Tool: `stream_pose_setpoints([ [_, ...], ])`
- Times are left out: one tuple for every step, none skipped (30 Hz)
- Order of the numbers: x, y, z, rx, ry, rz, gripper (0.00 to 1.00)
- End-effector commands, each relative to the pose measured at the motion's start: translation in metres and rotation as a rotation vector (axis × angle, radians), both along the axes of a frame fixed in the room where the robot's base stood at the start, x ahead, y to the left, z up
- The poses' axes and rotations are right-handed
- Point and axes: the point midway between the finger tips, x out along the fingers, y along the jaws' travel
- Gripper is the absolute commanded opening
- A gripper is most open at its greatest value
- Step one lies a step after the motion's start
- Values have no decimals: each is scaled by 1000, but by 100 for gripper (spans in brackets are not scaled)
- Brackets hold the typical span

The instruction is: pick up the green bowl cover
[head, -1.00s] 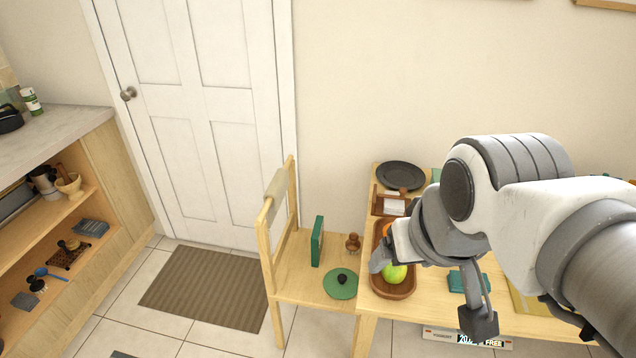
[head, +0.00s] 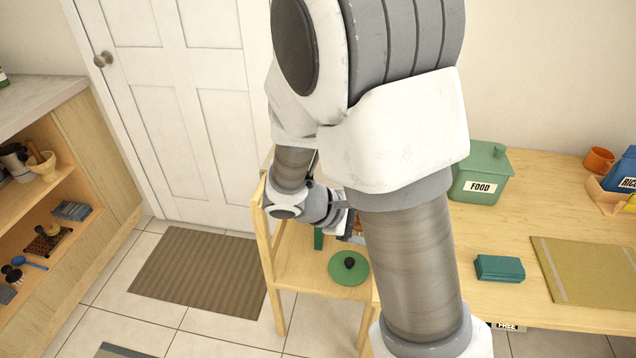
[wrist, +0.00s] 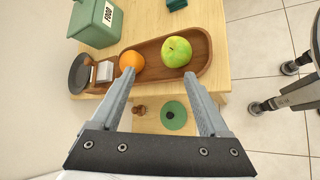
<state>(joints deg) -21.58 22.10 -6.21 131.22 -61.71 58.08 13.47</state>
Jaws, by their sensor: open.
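The green bowl cover (head: 348,269) is a flat round green lid with a black knob. It lies on the chair seat (head: 302,272). It also shows in the wrist view (wrist: 174,117), below the table edge and between my fingers. My gripper (wrist: 161,85) is open and empty. In the head view my gripper (head: 352,228) hangs above the chair, behind the cover, and is partly hidden by my arm. It is apart from the cover.
In the wrist view, a wooden tray (wrist: 150,57) on the table holds an orange (wrist: 131,61) and a green apple (wrist: 176,51). A small brown object (wrist: 139,109) stands beside the cover. A green upright item (head: 318,238) stands on the seat. A green FOOD box (head: 482,172) is on the table.

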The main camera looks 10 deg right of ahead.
Motion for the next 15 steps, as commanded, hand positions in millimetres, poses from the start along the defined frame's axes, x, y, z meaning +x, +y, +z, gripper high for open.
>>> stream_pose_setpoints([
  [8, 2, -25, -54, 41, 59, 79],
  [13, 3, -34, -82, 60, 93, 79],
  [20, 5, -48, -120, 83, 142, 79],
  [25, 6, -58, -148, 101, 179, 79],
  [29, 8, -68, -176, 119, 217, 79],
  [35, 11, -83, -211, 142, 266, 79],
  [40, 13, -94, -239, 159, 305, 79],
  [44, 15, -105, -264, 176, 345, 79],
  [49, 19, -120, -298, 199, 397, 79],
  [53, 22, -132, -322, 216, 438, 79],
  [56, 25, -145, -344, 233, 480, 79],
  [60, 29, -161, -375, 255, 536, 79],
  [63, 33, -174, -397, 272, 578, 79],
  [65, 36, -187, -418, 289, 620, 79],
  [67, 41, -205, -445, 310, 678, 79],
])
